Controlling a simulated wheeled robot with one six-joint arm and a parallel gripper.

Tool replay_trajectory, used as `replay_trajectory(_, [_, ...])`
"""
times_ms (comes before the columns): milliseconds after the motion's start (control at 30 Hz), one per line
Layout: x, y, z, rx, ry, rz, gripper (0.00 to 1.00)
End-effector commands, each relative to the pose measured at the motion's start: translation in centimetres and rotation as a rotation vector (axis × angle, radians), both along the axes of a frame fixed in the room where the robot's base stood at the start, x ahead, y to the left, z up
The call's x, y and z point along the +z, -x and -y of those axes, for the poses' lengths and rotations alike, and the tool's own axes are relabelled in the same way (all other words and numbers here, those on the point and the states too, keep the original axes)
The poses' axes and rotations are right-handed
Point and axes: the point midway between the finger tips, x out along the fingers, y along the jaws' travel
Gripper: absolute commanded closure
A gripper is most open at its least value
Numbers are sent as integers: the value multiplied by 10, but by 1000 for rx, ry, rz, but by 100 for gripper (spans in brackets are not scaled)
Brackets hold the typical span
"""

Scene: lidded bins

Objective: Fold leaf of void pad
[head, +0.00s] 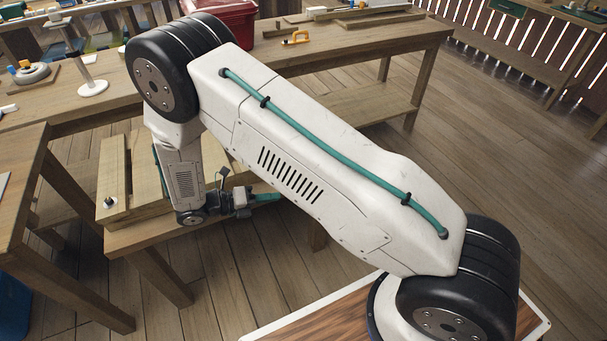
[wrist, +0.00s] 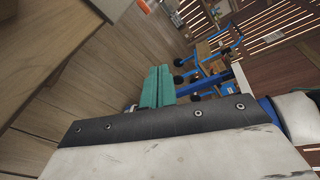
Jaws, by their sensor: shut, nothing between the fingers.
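My gripper (head: 268,198) hangs low in the head view, by the right end of a low wooden bench. Its teal fingers point right and hold nothing. In the wrist view the two teal fingers (wrist: 157,87) lie side by side, closed together. I cannot make out a void pad or its leaf for certain in either view. My own arm covers much of the middle of the head view and may hide it.
A slatted wooden piece (head: 117,172) stands on the low bench (head: 150,234), left of my gripper. A long workbench (head: 345,52) behind carries a red bin (head: 228,22) and an orange-handled tool (head: 296,38). A blue-framed cart (wrist: 208,62) shows in the wrist view. Floor is open at right.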

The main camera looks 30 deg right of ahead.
Motion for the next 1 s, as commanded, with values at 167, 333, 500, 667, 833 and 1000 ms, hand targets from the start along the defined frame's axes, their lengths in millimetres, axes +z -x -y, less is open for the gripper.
replay_trajectory(167, [-3, -35, -8, 153, 46, -230, 100])
replay_trajectory(333, [5, -46, -10, 216, 75, -389, 100])
replay_trajectory(500, [5, -46, -4, 222, 75, -450, 100])
replay_trajectory(667, [2, -46, 19, 220, 73, -449, 100])
replay_trajectory(833, [-4, -47, 56, 218, 73, -450, 100])
replay_trajectory(1000, [-9, -49, 91, 218, 72, -450, 100])
